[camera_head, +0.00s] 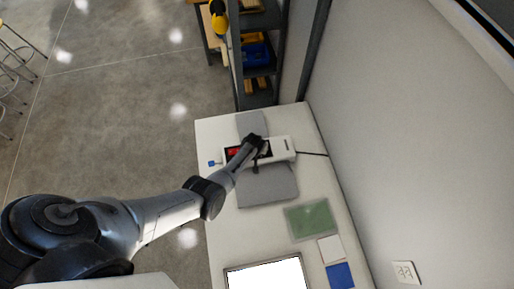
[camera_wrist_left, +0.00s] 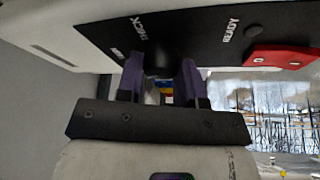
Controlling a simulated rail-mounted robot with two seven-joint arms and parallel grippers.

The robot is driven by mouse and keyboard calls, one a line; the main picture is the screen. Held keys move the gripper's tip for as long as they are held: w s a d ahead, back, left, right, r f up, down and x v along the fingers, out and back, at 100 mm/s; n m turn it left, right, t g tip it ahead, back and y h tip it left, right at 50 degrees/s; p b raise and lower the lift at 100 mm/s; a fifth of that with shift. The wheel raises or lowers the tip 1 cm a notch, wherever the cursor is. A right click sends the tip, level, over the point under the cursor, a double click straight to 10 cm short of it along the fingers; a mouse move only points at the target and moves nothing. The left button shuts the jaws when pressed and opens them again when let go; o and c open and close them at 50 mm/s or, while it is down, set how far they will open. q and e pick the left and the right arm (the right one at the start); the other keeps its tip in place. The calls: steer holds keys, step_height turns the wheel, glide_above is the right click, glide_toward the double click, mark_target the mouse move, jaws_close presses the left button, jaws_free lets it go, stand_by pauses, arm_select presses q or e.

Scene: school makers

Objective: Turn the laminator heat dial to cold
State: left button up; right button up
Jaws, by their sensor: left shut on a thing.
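The white laminator (camera_head: 283,148) stands on a grey mat on the table, with a dark control panel and a red part (camera_head: 233,153) at its left end. In the left wrist view the black panel (camera_wrist_left: 205,30) fills the top, with white lettering including "READY" and a red piece (camera_wrist_left: 285,57) at right. My left gripper (camera_head: 256,145) is over the panel. Its two fingers (camera_wrist_left: 160,72) are shut on the dark heat dial (camera_wrist_left: 158,58), which is mostly hidden between them. The dial's pointing direction cannot be made out. My right gripper is not in view.
A grey mat (camera_head: 268,190) lies under the laminator. A green sheet (camera_head: 310,220), a white card (camera_head: 331,248), a blue card (camera_head: 340,276) and a white panel (camera_head: 265,275) lie nearer. A small blue item (camera_head: 211,163) is at left. A wall and shelf (camera_head: 258,70) border the table.

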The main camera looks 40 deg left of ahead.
arm_select(q)
steer(key=n+y+b, duration=0.1)
steer(key=n, duration=0.2)
steer(key=shift+f+g+b, duration=0.2)
steer(key=shift+g+b, duration=0.1)
steer(key=shift+g, duration=0.1)
steer(key=n+g+b, duration=0.1)
steer(key=n+b, duration=0.1)
steer(key=n, duration=0.1)
steer(key=shift+w+d+f+n+y+b, duration=0.1)
steer(key=shift+n+y+b, duration=0.2)
steer(key=shift+y+b, duration=0.1)
steer(key=n+g+b, duration=0.1)
steer(key=n+b, duration=0.2)
steer(key=n, duration=0.1)
steer(key=shift+g, duration=0.4)
steer(key=shift+n+g+b, duration=0.5)
steer(key=shift+n+b, duration=0.7)
steer(key=shift+n, duration=0.2)
steer(key=shift+r, duration=0.2)
steer(key=o, duration=0.9)
steer(key=shift+w+y, duration=0.1)
steer(key=shift+y, duration=0.2)
steer(key=shift+r, duration=0.1)
